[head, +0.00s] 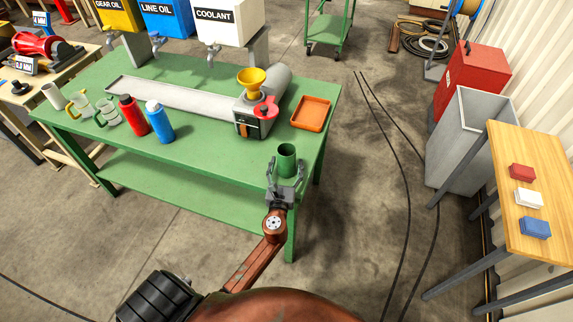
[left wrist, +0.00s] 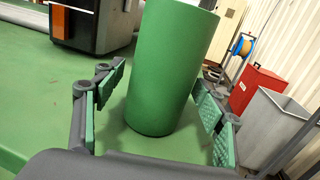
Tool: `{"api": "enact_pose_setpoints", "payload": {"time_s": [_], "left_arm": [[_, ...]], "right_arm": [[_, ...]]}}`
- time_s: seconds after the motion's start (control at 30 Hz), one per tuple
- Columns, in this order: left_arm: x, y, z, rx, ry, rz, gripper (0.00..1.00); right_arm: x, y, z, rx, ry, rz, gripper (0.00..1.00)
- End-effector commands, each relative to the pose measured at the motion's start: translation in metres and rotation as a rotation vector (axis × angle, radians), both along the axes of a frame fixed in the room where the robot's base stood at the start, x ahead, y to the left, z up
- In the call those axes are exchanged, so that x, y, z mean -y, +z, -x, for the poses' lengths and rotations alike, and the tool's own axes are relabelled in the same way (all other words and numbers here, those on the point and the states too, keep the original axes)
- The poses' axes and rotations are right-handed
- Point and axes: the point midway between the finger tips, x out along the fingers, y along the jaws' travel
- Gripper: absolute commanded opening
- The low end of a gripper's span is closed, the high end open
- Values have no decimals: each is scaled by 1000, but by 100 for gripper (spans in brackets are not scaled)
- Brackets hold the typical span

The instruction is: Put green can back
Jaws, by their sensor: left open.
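The green can (head: 287,156) stands upright near the front right corner of the green table (head: 208,155). My left gripper (head: 285,170) is open at the table's front edge, with its fingers on either side of the can. In the left wrist view the green can (left wrist: 168,65) rises between the two spread green-padded fingers of the left gripper (left wrist: 162,88), with gaps visible on both sides. The can's top is cut off in that view. A red can (head: 133,117) and a blue can (head: 159,121) stand at the table's left. My right gripper is not in view.
A grey machine with a yellow funnel (head: 251,79) and red knob stands behind the can. An orange tray (head: 311,112) lies behind and right of the can. Glass mugs (head: 106,112) stand left of the red can. The table's front middle is clear.

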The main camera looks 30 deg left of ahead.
Motion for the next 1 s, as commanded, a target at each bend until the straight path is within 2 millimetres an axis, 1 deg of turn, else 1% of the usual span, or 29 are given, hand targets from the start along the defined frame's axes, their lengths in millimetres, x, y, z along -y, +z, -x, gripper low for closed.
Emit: {"api": "enact_pose_setpoints", "payload": {"time_s": [0.17, 0.27, 0.37, 0.6, 0.73, 0.9, 1.0], "left_arm": [[0, 1, 0, 0, 0, 0, 64], [0, 6, 1, 1, 0, 0, 64], [6, 2, 14, -2, 1, 1, 64], [27, 2, 60, -3, 1, 1, 64], [37, 3, 82, -1, 1, 0, 64], [47, 3, 102, 0, 0, 0, 64], [49, 3, 107, 0, 0, 1, 64]], "right_arm": [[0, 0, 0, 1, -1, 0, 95], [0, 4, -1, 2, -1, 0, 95], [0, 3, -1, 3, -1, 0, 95], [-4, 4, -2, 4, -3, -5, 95], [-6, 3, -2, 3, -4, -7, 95], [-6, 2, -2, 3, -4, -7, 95], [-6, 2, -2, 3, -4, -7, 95]]}}
